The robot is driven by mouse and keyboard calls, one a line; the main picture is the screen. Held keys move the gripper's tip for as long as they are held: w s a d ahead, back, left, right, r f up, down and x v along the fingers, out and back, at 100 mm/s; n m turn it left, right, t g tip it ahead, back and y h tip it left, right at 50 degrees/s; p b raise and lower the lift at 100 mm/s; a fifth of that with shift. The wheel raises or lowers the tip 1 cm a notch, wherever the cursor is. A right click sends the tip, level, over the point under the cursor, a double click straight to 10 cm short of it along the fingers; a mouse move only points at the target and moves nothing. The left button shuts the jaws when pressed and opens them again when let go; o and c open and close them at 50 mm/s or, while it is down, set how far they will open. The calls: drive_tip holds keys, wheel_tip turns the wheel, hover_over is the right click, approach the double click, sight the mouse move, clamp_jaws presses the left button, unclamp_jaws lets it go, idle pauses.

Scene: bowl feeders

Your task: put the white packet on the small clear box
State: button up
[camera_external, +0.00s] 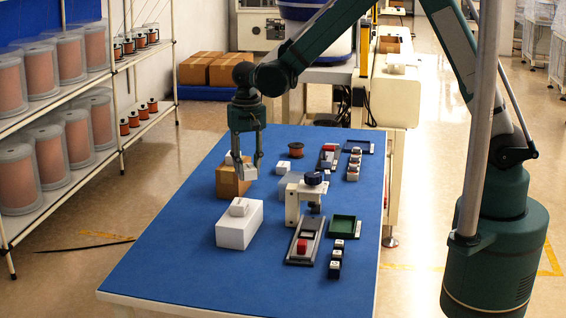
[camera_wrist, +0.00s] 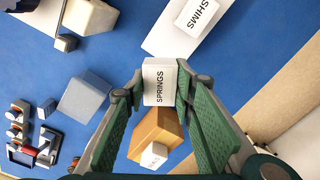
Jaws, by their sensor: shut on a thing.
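My gripper (camera_external: 246,160) is shut on a white packet (camera_external: 247,173). The packet reads SPRINGS in the wrist view (camera_wrist: 160,82), between my fingertips (camera_wrist: 158,84). In the external view it is in front of or beside the brown box (camera_external: 229,184); I cannot tell its exact height. The small clear box, a pale bluish see-through block (camera_external: 304,171), stands on the blue table to the right of my gripper. It shows at left in the wrist view (camera_wrist: 83,103), apart from the held packet, and its visible top looks bare.
A white box (camera_external: 240,226) carries a SHIMS packet (camera_wrist: 194,12) in front. Another small white packet (camera_wrist: 154,155) sits on the brown box. A white stand with a dark knob (camera_external: 307,195), trays and small blocks occupy the right side.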

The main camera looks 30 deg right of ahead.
drive_tip(key=w+d+r+m+p, duration=0.1)
drive_tip(key=w+d+m, duration=0.1)
drive_tip(key=d, duration=0.9)
drive_tip(key=w+d+r+m+p, duration=0.1)
drive_tip(key=w+d+m, duration=0.2)
drive_tip(key=d, duration=0.8)
drive_tip(key=shift+w+r+m, duration=0.3)
drive_tip(key=shift+w+m, duration=0.05)
drive_tip(key=shift+m, duration=0.15)
drive_tip(key=shift+d+f, duration=0.1)
hover_over(295, 178)
drive_tip(key=shift+f, duration=3.05)
drive_tip(key=shift+f, duration=1.85)
drive_tip(key=shift+f, duration=0.15)
drive_tip(key=o, duration=0.5)
drive_tip(key=shift+b, duration=0.35)
drive_tip(key=o, duration=0.4)
